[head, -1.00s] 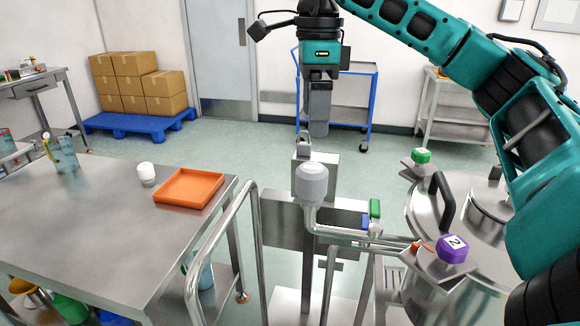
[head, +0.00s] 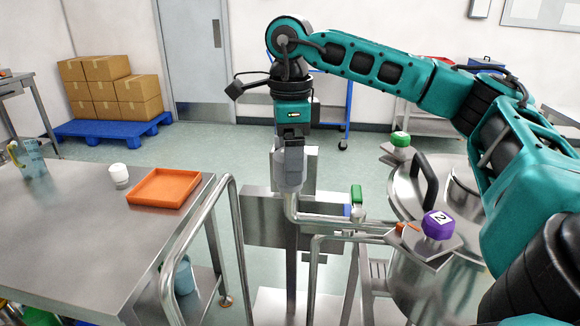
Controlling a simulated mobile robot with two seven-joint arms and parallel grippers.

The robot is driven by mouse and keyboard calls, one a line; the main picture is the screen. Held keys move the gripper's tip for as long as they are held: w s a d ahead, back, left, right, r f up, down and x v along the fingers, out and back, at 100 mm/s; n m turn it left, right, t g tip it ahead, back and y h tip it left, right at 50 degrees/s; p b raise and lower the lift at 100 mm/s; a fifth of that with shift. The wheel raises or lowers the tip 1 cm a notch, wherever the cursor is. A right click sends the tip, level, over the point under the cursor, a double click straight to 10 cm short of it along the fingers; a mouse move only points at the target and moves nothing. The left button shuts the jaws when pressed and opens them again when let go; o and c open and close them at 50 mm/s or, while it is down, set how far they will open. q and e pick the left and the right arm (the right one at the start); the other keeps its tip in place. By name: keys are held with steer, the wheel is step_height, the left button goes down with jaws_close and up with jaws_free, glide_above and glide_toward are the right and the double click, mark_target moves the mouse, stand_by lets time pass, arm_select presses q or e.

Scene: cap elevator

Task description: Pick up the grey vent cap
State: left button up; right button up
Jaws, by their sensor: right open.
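The grey vent cap (head: 290,183) sits on top of a bent metal pipe in the middle of the head view. My right gripper (head: 291,158) points straight down at the cap, its open fingers overlapping the cap's upper part in the picture. The fingers partly hide the cap, and I cannot tell whether they touch it. My left gripper is not in view.
A steel table (head: 80,230) at left holds an orange tray (head: 165,188), a small white cap (head: 118,174) and a clear jug (head: 30,158). A metal handrail (head: 178,240) stands beside it. At right is a steel vessel (head: 405,192) with a purple cap (head: 438,224) and a green cap (head: 400,139).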

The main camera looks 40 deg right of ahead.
steer(key=shift+f, duration=0.35)
steer(key=shift+c, duration=0.2)
steer(key=c, duration=1.1)
